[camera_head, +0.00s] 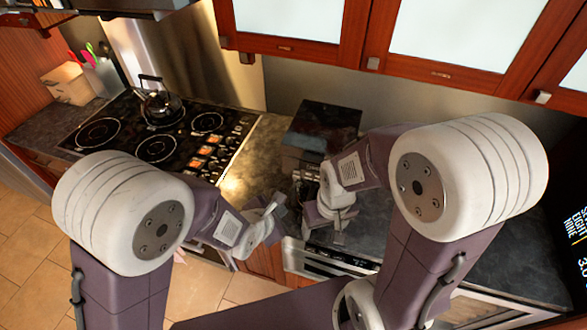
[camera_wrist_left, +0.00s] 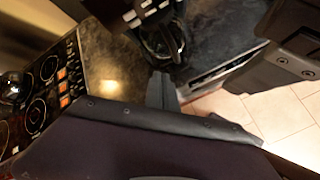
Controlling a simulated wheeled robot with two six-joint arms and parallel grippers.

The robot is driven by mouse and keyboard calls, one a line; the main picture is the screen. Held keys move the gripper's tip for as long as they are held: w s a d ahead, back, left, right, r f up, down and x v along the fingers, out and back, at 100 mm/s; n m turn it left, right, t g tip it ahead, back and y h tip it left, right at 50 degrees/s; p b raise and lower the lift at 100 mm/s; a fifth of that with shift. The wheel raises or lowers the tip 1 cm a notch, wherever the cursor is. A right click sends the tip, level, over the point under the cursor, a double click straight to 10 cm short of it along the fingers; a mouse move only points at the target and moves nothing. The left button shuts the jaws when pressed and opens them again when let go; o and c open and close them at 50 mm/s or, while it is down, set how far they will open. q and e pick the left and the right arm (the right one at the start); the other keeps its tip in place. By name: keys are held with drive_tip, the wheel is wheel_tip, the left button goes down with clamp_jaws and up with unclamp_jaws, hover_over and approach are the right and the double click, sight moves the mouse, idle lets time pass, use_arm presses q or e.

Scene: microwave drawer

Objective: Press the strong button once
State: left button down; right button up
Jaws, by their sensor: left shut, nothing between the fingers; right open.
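The strong button cannot be made out in either view. A metal-fronted built-in unit (camera_head: 325,262), which looks like the microwave drawer, sits under the counter's front edge. Part of its front is hidden by my right arm. My left gripper (camera_head: 274,204) is shut and empty, just left of and above the counter's front edge. In the left wrist view its dark finger (camera_wrist_left: 160,92) points toward the counter edge. My right gripper (camera_head: 325,222) is open, to the right of the left one and close above the unit's front. Nothing shows between its fingers.
A black cooktop (camera_head: 155,145) with a kettle (camera_head: 160,105) is at the left. A dark boxy appliance (camera_head: 325,120) stands on the counter behind my grippers. Wooden cabinets (camera_head: 440,70) hang above. The tiled floor (camera_head: 40,255) is clear at the lower left.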

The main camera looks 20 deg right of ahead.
sight(297, 177)
use_arm(q)
drive_tip(key=shift+d, duration=0.15)
drive_tip(key=w+d+p, duration=0.1)
drive_tip(key=w+d, duration=0.4)
drive_tip(key=w, duration=0.2)
drive_tip(key=shift+w, duration=0.15)
drive_tip(key=shift+w+f, duration=0.1)
drive_tip(key=shift+w, duration=0.05)
idle(2.0)
drive_tip(key=shift+w+d, duration=0.2)
